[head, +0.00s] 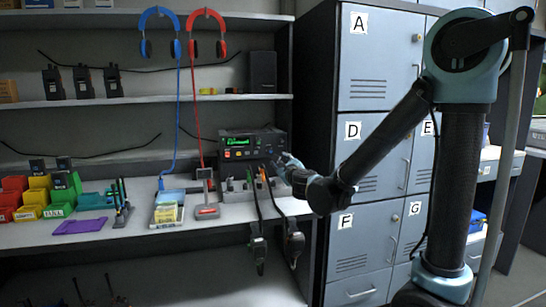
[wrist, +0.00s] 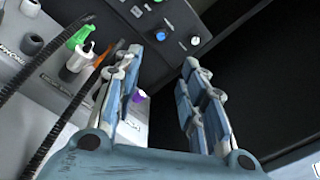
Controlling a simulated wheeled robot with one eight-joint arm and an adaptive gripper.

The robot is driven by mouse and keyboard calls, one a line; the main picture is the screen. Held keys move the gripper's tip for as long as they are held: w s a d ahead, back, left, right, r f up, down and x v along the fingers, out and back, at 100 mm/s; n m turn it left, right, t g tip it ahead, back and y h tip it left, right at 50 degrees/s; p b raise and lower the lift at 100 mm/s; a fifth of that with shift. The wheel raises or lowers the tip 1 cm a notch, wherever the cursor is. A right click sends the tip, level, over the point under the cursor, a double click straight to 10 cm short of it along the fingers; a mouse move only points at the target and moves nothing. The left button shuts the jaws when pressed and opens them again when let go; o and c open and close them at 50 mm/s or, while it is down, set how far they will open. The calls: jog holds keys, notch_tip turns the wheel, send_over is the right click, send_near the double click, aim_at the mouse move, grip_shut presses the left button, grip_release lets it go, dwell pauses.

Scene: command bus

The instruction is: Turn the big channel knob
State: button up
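The radio (head: 250,146) with a lit green display sits at the back right of the counter. In the wrist view its dark panel (wrist: 178,12) lies beyond my fingertips, with a blue-faced knob (wrist: 160,35) and a white knob (wrist: 195,40) showing. I cannot tell for certain which is the big channel knob. My gripper (head: 287,162) is at the radio's right front side in the head view. In the wrist view my gripper (wrist: 160,66) is open, with nothing between its two fingers. Its fingertips point at the panel and appear apart from the knobs.
A grey box with cable plugs (head: 240,187) stands below the radio; black cables (head: 258,225) hang from it. Grey lockers (head: 380,150) stand close on the right. A desk microphone (head: 206,195) and coloured bins (head: 40,195) are to the left.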

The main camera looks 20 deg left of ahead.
aim_at(271, 152)
jog(key=w+a+m, duration=0.1)
jog(key=w+a, duration=0.1)
jog(key=w, duration=0.2)
jog(key=w+a+m, duration=0.2)
jog(key=w+a, duration=0.1)
jog(key=w, duration=0.2)
jog(key=w+a+m, duration=0.1)
jog(key=w+a, duration=0.2)
jog(key=w, duration=0.1)
jog(key=shift+w, duration=0.4)
grip_shut()
